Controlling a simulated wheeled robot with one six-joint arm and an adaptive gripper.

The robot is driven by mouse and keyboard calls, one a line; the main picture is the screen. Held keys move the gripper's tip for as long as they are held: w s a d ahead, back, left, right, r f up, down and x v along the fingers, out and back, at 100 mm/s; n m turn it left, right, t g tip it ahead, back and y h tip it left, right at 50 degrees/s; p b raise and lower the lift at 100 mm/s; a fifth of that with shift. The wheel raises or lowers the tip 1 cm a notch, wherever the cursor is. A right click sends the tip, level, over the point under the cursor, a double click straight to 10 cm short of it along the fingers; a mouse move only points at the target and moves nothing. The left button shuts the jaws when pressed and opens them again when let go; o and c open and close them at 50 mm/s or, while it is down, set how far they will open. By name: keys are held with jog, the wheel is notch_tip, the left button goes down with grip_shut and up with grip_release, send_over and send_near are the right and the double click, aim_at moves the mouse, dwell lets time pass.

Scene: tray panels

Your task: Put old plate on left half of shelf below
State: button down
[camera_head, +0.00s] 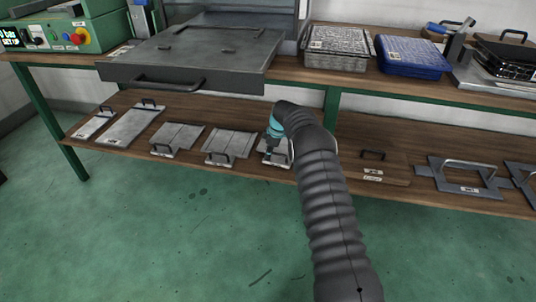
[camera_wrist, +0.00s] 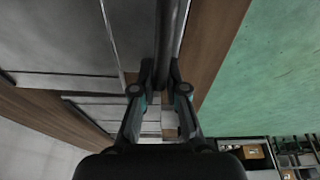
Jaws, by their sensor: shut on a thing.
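My gripper (camera_head: 271,150) is at the lower shelf, at the end of my arm, shut on the dark handle of a grey plate (camera_head: 282,160). The plate appears to lie flat on the left part of the shelf, at the right end of a row of plates. My arm hides part of it. In the wrist view, my gripper (camera_wrist: 165,75) has its fingers closed around the dark handle bar (camera_wrist: 169,35). A grey plate surface (camera_wrist: 60,30) shows to the left of the bar. I cannot tell whether the held plate touches the shelf.
Several grey plates with handles (camera_head: 229,143) lie on the lower shelf (camera_head: 120,153) left of my gripper. A brown panel (camera_head: 385,167) and metal frames (camera_head: 466,178) lie to the right. A large dark tray (camera_head: 190,68) overhangs from the upper bench. The green floor (camera_head: 150,230) is clear.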

jog(key=shift+f, duration=0.15)
jog(key=c, duration=1.1)
grip_release()
jog(key=shift+c, duration=0.2)
